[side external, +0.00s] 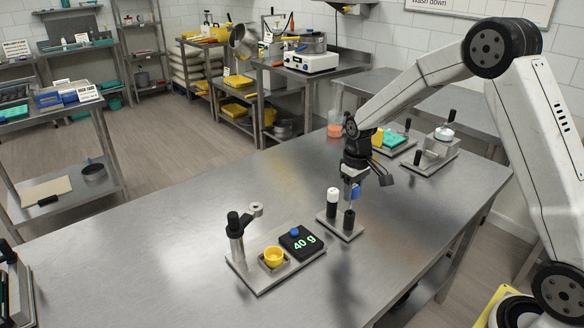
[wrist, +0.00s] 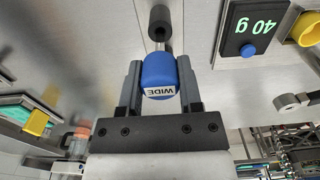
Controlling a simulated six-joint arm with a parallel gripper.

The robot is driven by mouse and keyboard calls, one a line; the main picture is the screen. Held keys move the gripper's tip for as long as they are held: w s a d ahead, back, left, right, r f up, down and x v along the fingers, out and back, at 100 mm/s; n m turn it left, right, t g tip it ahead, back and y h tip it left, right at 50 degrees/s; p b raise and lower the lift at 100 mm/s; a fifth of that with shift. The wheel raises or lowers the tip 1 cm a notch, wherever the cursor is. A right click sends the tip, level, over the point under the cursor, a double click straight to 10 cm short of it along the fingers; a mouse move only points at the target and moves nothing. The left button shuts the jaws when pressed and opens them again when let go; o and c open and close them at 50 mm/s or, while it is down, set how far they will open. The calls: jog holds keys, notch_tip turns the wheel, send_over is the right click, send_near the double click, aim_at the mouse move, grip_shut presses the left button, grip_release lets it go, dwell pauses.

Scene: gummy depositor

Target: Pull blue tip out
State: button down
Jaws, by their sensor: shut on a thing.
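The blue tip (wrist: 160,72) has a white "WIDE" label and sits between both fingers of my gripper (wrist: 159,66) in the wrist view. In the side view, the blue tip (side external: 356,192) shows just under my gripper (side external: 353,182). A thin metal stem runs from it toward a black cylinder (side external: 349,219) on a small metal plate (side external: 330,229). The black cylinder also shows in the wrist view (wrist: 160,22). I cannot tell how far the stem sits inside it. A white post with a dark lower part (side external: 333,200) stands beside it.
Left of the plate is a metal base with a black "40 g" display (side external: 300,242), a yellow cup (side external: 273,257) and an upright post with a black knob (side external: 235,224). A teal tray (side external: 390,139) and another metal fixture (side external: 434,152) stand behind.

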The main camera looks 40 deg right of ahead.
jog(key=shift+r, duration=0.5)
jog(key=shift+r, duration=2.45)
